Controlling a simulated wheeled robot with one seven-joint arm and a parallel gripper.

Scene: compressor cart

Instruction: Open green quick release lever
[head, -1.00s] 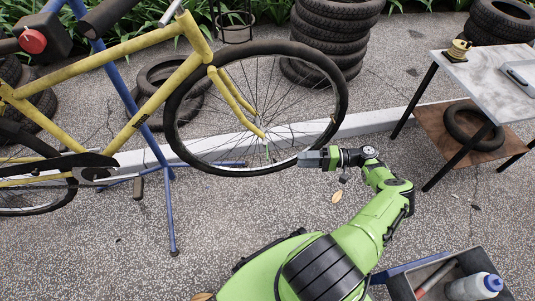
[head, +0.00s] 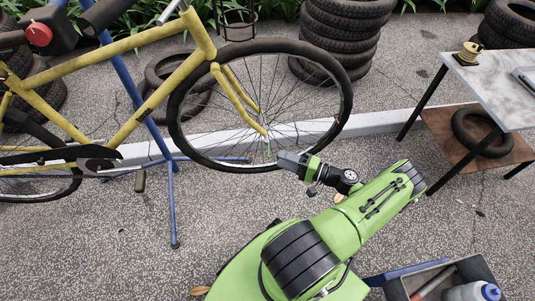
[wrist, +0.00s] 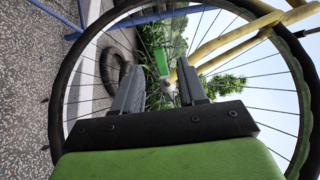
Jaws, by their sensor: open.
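The green quick release lever (head: 268,149) sits at the hub of the yellow bicycle's front wheel (head: 345,113), just below the fork end. In the wrist view the lever (wrist: 161,62) shows upright in the picture, between and beyond the two fingers. My gripper (head: 285,158) is just right of the lever in the head view, in front of the wheel's lower part. In the wrist view my gripper (wrist: 160,88) is open and empty, its grey fingers on either side of the line to the lever. I see no contact with the lever.
The yellow fork (head: 238,100) runs down to the hub, with spokes all around. A blue stand (head: 172,205) holds the bicycle at left. A table (head: 492,80) is at right, and a grey bin (head: 405,283) at bottom right. Tyre stacks (head: 335,45) stand behind.

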